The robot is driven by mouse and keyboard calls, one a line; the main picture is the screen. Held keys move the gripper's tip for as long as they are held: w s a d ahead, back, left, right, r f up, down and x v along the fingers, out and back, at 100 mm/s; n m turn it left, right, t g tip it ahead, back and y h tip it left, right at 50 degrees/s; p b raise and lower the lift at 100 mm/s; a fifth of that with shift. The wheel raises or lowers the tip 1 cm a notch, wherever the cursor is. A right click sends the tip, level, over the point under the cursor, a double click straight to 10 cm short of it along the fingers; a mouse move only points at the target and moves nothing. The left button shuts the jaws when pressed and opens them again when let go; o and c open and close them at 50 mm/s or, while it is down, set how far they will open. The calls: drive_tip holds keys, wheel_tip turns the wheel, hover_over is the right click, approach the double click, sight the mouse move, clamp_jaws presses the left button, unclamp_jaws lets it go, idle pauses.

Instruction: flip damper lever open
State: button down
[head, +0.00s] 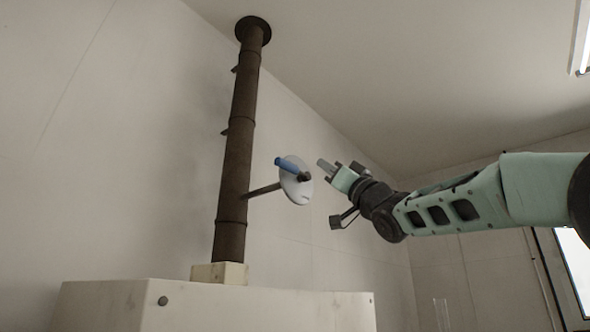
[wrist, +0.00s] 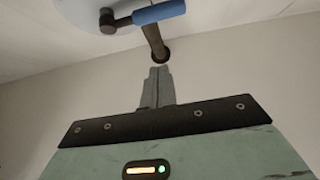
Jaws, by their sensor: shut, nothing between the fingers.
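The damper lever has a blue handle (head: 287,164) and a dark hub, set in front of a pale round plate (head: 296,189). The plate sits at the end of a short dark rod from the brown duct pipe (head: 237,150). In the wrist view the blue handle (wrist: 158,12) lies near the top edge, pointing right from the hub, with part of the plate (wrist: 85,12) behind it. My gripper (head: 322,164) is shut and empty, to the right of the lever and apart from it. Its closed fingers (wrist: 157,82) show below the handle in the wrist view.
The pipe rises from a small pale block (head: 219,273) on a white housing (head: 200,307). A clear glass cylinder (head: 441,315) stands at the lower right. A bright window (head: 575,262) is at the right edge. The air around my gripper looks free.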

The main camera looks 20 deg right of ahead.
drive_tip(key=shift+s+d+r+n, duration=0.1)
drive_tip(key=shift+r+n, duration=0.2)
wheel_tip(320, 180, up, 8)
drive_tip(key=p, duration=0.7)
hover_over(294, 170)
drive_tip(key=s+d, duration=0.2)
drive_tip(key=s, duration=0.2)
drive_tip(key=f, duration=0.1)
drive_tip(key=w+a+f, duration=0.1)
drive_tip(key=f, duration=0.1)
drive_tip(key=w+f, duration=0.1)
drive_tip(key=shift+a+f, duration=0.2)
drive_tip(key=shift+f, duration=0.05)
drive_tip(key=shift+g+y, duration=0.3)
drive_tip(key=shift+y, duration=0.1)
drive_tip(key=shift+s+f+n+g+y, duration=0.1)
drive_tip(key=shift+f+n+g+y, duration=0.1)
drive_tip(key=shift+n+g+y, duration=0.35)
